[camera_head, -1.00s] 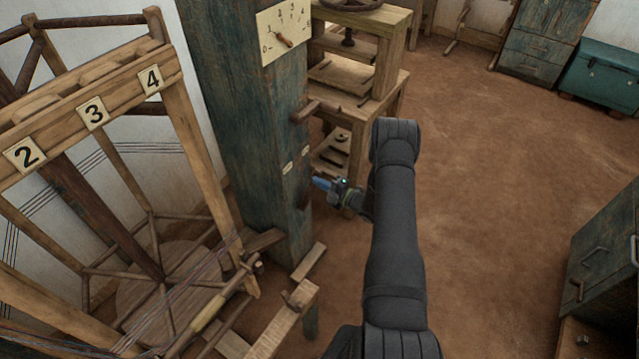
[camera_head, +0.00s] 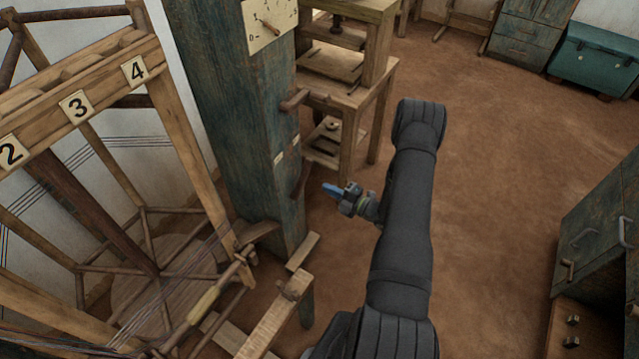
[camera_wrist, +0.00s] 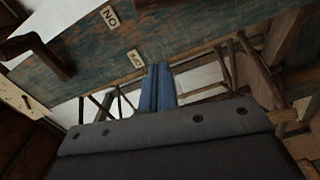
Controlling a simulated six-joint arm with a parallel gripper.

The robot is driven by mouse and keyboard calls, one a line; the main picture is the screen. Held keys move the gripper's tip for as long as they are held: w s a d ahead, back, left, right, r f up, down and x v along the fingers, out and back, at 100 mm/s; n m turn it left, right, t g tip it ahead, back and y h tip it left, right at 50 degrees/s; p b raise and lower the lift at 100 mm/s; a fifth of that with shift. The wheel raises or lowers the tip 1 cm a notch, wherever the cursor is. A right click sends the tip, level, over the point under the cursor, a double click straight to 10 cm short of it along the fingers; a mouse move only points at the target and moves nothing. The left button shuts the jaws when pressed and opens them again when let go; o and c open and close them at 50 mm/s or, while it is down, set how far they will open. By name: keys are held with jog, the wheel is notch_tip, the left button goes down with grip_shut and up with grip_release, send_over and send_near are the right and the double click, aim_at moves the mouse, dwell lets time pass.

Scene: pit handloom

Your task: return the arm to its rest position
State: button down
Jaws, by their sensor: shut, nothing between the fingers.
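My gripper (camera_head: 331,189), with blue fingers, is shut and empty. In the head view it hangs in the air just right of the blue-green wooden post (camera_head: 238,130), with a small gap to the lower wooden lever (camera_head: 302,178). My dark arm reaches up from the bottom and bends back toward the post. In the wrist view the blue fingers (camera_wrist: 157,88) lie close together, with the post (camera_wrist: 80,60) and its small label plates behind them. No marked rest place shows.
The wooden loom frame (camera_head: 85,85) with numbered plates stands at left. An upper peg (camera_head: 295,99) juts from the post. A wooden stand (camera_head: 350,95) is behind, a teal chest (camera_head: 595,60) far right, a dark cabinet (camera_head: 600,235) at right. Brown floor (camera_head: 490,190) is open between.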

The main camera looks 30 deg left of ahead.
jog(key=shift+d, duration=0.5)
jog(key=w+a, duration=0.3)
jog(key=a, duration=0.7)
jog(key=shift+w+a+f, duration=0.35)
jog(key=shift+a+f, duration=0.05)
